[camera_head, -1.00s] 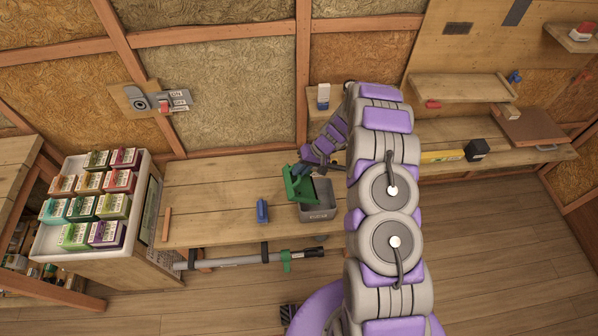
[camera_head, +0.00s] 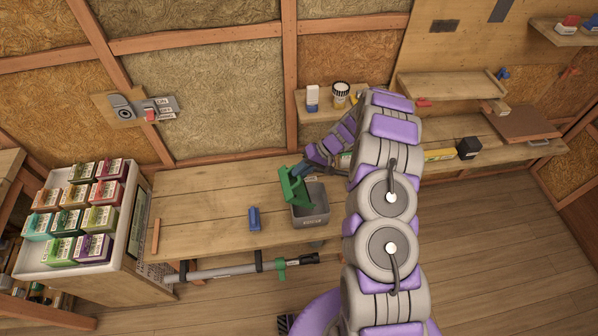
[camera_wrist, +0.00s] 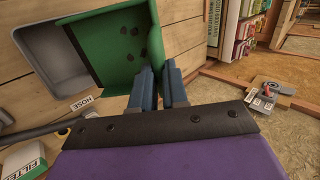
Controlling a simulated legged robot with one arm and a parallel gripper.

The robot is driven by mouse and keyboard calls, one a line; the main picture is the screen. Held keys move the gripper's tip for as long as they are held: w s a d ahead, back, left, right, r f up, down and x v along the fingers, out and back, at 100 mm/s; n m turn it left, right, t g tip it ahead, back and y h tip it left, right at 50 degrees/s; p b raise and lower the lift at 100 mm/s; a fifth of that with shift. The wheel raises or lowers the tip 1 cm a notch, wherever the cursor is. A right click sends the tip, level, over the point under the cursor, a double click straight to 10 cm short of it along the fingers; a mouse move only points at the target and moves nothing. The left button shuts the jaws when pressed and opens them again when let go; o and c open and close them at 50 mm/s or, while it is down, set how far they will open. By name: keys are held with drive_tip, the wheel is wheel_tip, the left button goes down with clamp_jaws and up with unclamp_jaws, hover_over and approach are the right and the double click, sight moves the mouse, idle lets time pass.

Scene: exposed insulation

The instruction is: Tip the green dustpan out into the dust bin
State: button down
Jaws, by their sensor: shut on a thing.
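The green dustpan (camera_head: 293,187) is held over the left side of the grey dust bin (camera_head: 311,214) on the workbench. It is tilted in the head view. In the wrist view the green dustpan (camera_wrist: 108,48) shows several dark specks on its inner face, and the grey bin (camera_wrist: 52,60) opens behind it at the left. My gripper (camera_wrist: 160,75) has blue fingers and is shut on the dustpan; where they meet the handle is partly hidden. My gripper also shows small in the head view (camera_head: 304,170), at the dustpan's upper right.
A blue object (camera_head: 254,219) and a wooden stick (camera_head: 156,236) lie on the bench (camera_head: 200,205). A white tray of coloured boxes (camera_head: 62,262) stands at the left. A grey pole with a green clamp (camera_head: 240,268) runs along the front edge. A "HOSE" label (camera_wrist: 81,103) is beside the bin.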

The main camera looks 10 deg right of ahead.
drive_tip(key=shift+w+d+y+b, duration=0.1)
drive_tip(key=shift+d+y+b, duration=0.5)
drive_tip(key=shift+d, duration=0.45)
